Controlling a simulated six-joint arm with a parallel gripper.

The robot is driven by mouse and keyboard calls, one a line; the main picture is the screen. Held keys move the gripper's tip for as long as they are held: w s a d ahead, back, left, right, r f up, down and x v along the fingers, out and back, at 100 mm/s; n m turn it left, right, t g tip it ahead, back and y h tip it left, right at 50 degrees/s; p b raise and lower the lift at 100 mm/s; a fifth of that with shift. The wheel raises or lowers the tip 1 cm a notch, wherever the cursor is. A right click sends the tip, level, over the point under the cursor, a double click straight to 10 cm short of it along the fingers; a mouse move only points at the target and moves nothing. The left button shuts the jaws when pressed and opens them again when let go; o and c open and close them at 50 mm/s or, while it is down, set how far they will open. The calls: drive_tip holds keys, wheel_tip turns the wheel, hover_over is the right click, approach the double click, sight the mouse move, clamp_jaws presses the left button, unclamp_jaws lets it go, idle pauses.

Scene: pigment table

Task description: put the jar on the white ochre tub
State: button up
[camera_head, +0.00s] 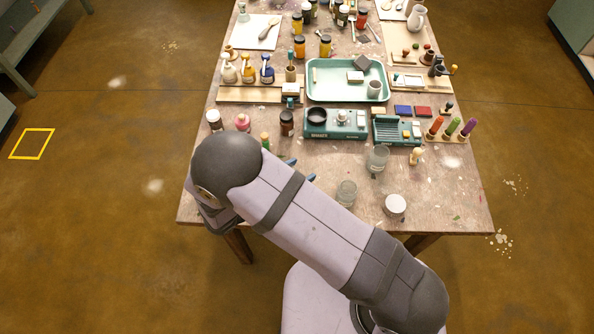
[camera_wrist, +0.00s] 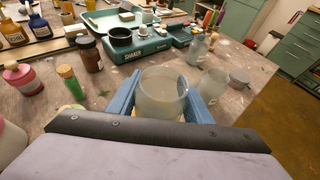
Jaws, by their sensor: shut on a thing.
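My gripper (camera_wrist: 163,98) is shut on a translucent, pale jar (camera_wrist: 162,92), with one blue finger on each side of it. In the head view my arm hides the jar, and only bits of the blue fingers show. A round white tub (camera_head: 395,204) stands near the table's front right; its label cannot be read, but it fits the white ochre tub. The tub also shows in the wrist view (camera_wrist: 239,77), to the right of my gripper and apart from it. I cannot tell how high the jar is held.
A green shaker (camera_head: 336,123) and a pale green tray (camera_head: 347,98) lie farther back. Several bottles, including a dark one (camera_head: 286,122), stand at the left.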

drive_tip(key=o, duration=1.1)
drive_tip(key=shift+f, duration=0.1)
drive_tip(key=b+v, duration=0.2)
drive_tip(key=v, duration=1)
